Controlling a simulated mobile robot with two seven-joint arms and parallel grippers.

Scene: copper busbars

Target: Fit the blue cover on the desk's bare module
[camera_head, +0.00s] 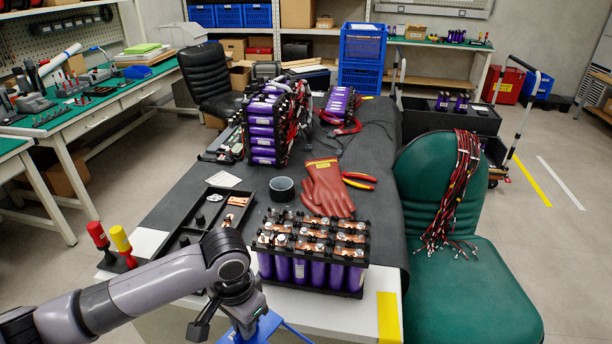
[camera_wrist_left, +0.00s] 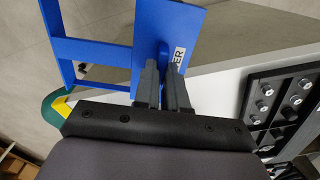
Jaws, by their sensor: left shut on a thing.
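The bare module (camera_head: 311,267) stands on the front of the desk, a black-framed block of purple cells with copper busbars and bolts open on top. My left gripper (camera_head: 243,312) is in front and to the left of the module, below the desk's front edge in the picture. It is shut on the blue cover (camera_head: 266,328), which is partly cut off by the frame's bottom. In the left wrist view, the two fingers (camera_wrist_left: 166,78) pinch the cover's flat panel (camera_wrist_left: 172,22) beside a white label; the cover's open frame (camera_wrist_left: 92,50) extends left. My right gripper is not in view.
A black parts tray (camera_head: 180,225) lies left of the module. Red gloves (camera_head: 327,189), pliers (camera_head: 358,180) and a dark ring (camera_head: 282,188) lie behind it. Red and yellow-handled tools (camera_head: 109,243) stand at the left edge. A green chair (camera_head: 460,290) is at right.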

